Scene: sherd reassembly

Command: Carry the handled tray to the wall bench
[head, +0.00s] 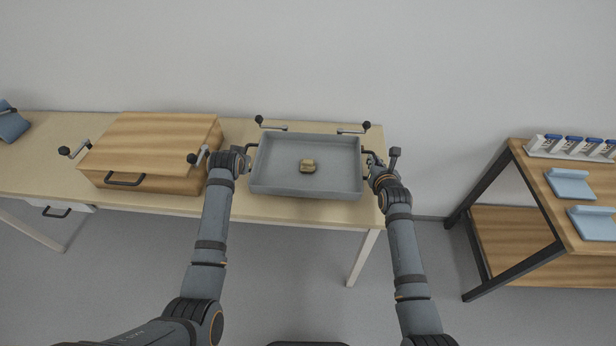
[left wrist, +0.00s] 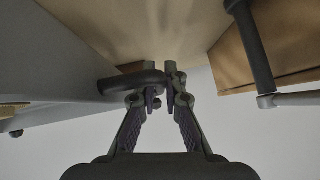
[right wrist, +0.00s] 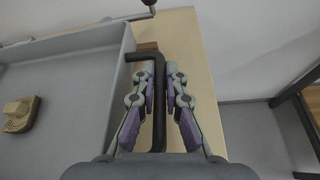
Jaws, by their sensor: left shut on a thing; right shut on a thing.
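The grey handled tray (head: 270,188) is over the pale wall bench (head: 300,210), roughly level. I cannot tell whether it rests on the bench top or hangs just above it. A tan sherd-like piece (head: 308,166) lies inside it, also in the right wrist view (right wrist: 20,114). My left gripper (head: 246,156) is shut on the tray's left dark handle (left wrist: 130,82). My right gripper (head: 372,166) is shut on the right dark handle (right wrist: 158,105), which runs between the fingers in the right wrist view.
A wooden box (head: 150,145) with crank-like clamps stands left of the tray on the bench. Two more clamp arms (head: 272,125) (head: 350,129) sit behind the tray. A wooden shelf table (head: 545,190) with blue holders stands at the right, with open floor between.

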